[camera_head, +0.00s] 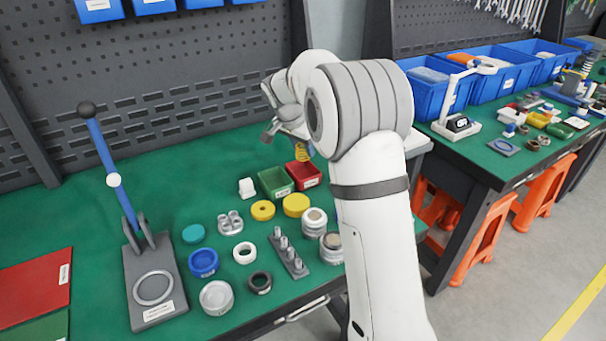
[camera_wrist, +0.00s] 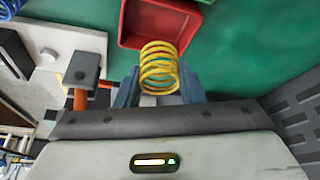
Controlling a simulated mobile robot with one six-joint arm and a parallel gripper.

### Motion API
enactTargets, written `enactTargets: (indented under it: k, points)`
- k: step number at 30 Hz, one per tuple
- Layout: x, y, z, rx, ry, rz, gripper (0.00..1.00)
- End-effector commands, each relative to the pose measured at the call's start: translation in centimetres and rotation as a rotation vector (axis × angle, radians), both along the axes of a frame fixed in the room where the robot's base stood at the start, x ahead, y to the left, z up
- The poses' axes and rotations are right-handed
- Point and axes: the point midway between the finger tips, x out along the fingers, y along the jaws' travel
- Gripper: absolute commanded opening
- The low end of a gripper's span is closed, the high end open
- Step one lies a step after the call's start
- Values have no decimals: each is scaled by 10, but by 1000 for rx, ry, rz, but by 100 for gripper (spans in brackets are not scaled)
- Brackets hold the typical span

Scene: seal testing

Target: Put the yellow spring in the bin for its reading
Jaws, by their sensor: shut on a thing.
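The yellow spring (camera_head: 302,152) hangs from my gripper (camera_head: 287,128), above the red bin. My gripper is partly hidden by my own arm in the head view. In the wrist view the spring (camera_wrist: 158,66) stands out between the two grey-blue fingers of my gripper (camera_wrist: 158,92), which is shut on it. The red bin (camera_head: 312,183) stands beside the green bin (camera_head: 266,191) on the green table. The wrist view shows the red bin (camera_wrist: 129,28) just beyond the spring, which overlaps its near edge in the picture. No reading for the spring is legible.
A white block (camera_head: 246,187) stands left of the bins. Yellow rings (camera_head: 262,210), round parts and a pegged block (camera_head: 287,258) lie in front. A blue-levered press (camera_head: 152,275) stands at left. In the wrist view, a grey block on orange posts (camera_wrist: 86,72) is close left of my gripper.

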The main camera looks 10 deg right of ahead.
Motion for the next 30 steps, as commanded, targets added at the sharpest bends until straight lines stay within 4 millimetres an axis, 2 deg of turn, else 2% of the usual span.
enactTargets:
  k: [1, 8, 14, 26, 27, 30]
  points:
    - [-1, 0, -11, -1, 4, -1, 10]
    - [0, -1, -35, -1, 2, 0, 10]
    - [0, -1, -67, -1, 2, 0, 10]
    - [0, -2, -75, -1, 1, 0, 10]
    - [0, -2, -74, -1, 1, 0, 37]
    - [0, -2, -73, 0, 0, -1, 44]
